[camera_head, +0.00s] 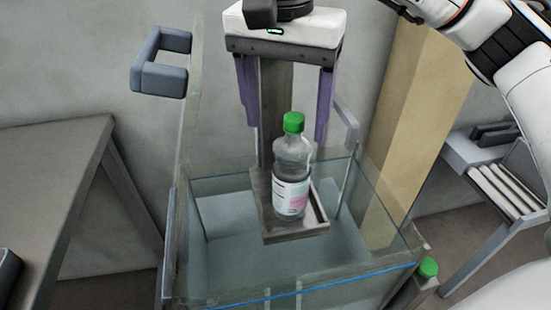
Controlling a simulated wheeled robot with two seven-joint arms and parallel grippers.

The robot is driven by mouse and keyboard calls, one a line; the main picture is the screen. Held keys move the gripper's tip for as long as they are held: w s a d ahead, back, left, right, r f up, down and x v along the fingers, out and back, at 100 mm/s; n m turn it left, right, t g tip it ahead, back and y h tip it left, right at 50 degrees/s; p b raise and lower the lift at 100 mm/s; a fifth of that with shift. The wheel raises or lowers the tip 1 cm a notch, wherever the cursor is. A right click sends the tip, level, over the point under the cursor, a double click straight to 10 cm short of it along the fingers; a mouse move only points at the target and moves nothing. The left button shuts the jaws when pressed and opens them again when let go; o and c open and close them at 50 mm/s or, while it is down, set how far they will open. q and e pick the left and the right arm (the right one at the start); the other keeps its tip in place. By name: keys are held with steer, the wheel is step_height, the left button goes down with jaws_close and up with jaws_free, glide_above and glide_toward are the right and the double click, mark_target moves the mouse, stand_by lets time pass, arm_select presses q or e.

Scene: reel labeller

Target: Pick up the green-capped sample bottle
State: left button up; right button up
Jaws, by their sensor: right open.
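A clear sample bottle (291,178) with a green cap and a white and pink label stands upright on a small metal tray (265,222) inside a glass-walled enclosure (225,262). My right gripper (286,130) is above it, pointing down. Its two purple fingers are spread wide and hold nothing. In the picture the green cap lies between the fingertips, with most of the bottle below them. I cannot tell the depth between fingers and bottle. No contact shows. My left gripper is not in view.
Another green cap (428,267) shows low at the right, outside the glass. A grey table (50,170) stands at the left, a tan post (405,120) at the right. A grey handle (160,80) sits on the enclosure's upper left. A rack (500,185) stands far right.

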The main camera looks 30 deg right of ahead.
mark_target(289, 140)
steer(key=f, duration=0.3)
steer(key=f+b, duration=0.1)
steer(key=shift+d+f, duration=0.35)
steer(key=shift+f, duration=0.05)
steer(key=f, duration=0.2)
steer(key=d+f, duration=0.1)
steer(key=f, duration=0.1)
steer(key=shift+s+f, duration=0.1)
steer(key=shift+f, duration=0.4)
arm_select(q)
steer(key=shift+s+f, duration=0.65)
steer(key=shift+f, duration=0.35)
arm_select(e)
steer(key=shift+c, duration=0.2)
steer(key=shift+r, duration=0.15)
steer(key=c, duration=1.7)
